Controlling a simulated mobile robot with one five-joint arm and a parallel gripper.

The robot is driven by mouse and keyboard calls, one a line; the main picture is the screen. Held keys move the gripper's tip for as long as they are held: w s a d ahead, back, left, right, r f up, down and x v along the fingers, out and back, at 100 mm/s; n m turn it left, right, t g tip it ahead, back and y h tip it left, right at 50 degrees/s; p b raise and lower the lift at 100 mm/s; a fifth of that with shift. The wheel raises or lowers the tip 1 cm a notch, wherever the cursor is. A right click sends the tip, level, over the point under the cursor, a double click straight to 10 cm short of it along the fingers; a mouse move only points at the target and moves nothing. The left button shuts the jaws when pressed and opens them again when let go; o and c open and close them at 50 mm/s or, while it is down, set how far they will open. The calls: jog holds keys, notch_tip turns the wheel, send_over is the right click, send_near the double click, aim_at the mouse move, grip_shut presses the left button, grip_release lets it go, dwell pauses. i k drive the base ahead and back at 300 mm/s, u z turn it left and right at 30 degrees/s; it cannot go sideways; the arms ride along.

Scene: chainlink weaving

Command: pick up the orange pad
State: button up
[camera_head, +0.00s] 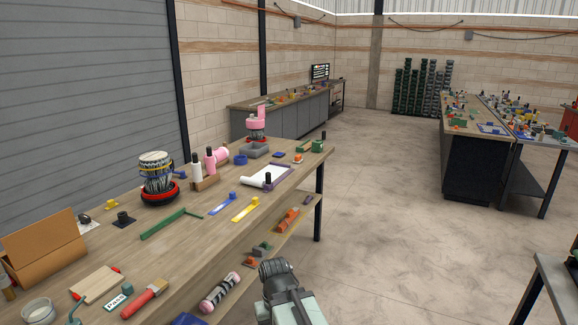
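I cannot tell for sure which thing is the orange pad. A small flat orange piece (298,161) lies near the far right edge of the workbench. Another flat orange piece (250,263) lies on the lower shelf beside a grey-green block, and an orange block (288,220) lies farther along that shelf. My gripper (277,268) seems to be the dark grey end of my arm at the bottom middle, in front of the bench. It is apart from all these orange pieces. Its fingers cannot be made out.
A striped roller (220,292) lies near the shelf front. Open concrete floor (400,215) is to the right.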

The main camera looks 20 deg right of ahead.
aim_at(297, 158)
jog(key=z, duration=1.45)
jog(key=i, duration=5.95)
jog(key=u, duration=2.9)
